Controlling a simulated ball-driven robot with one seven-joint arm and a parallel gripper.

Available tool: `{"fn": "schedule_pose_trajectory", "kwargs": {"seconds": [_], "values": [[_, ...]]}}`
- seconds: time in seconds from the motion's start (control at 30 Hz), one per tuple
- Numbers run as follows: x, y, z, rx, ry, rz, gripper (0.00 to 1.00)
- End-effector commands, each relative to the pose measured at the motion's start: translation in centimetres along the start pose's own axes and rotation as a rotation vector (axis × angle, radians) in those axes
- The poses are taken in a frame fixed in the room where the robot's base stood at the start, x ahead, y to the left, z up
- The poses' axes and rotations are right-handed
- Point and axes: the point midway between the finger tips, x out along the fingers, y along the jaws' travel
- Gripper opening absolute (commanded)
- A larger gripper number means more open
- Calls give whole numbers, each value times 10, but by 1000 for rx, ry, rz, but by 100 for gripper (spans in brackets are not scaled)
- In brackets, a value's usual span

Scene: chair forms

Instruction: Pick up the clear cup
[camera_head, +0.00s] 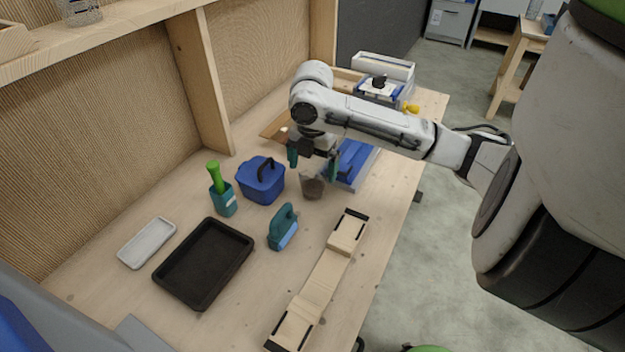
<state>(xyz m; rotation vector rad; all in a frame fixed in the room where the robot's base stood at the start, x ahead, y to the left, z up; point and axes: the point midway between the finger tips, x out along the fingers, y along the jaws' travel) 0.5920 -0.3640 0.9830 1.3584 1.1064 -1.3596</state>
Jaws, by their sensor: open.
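A small see-through, greyish cup (312,188) stands upright on the wooden table, near its middle. My gripper (314,165) points down above the cup, its two dark green fingers spread apart to either side in the picture. The fingers look empty. The cup's top is close beneath the gripper; I cannot tell whether its rim lies between the fingertips. A clear glass vessel (82,12) also stands on the shelf at the upper left, cut off by the picture's edge.
A teal holder with a green handle (222,197), a black tray (204,264), a white tray (147,243) and a wooden piece (320,280) lie around.

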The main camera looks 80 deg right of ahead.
Motion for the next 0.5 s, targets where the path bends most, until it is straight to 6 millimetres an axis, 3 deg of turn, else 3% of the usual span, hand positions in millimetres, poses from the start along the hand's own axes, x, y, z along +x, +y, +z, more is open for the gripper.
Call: {"fn": "schedule_pose_trajectory", "kwargs": {"seconds": [0.33,0.5], "values": [[8,0,0,0,0,1,98],[8,0,0,0,0,1,82]]}}
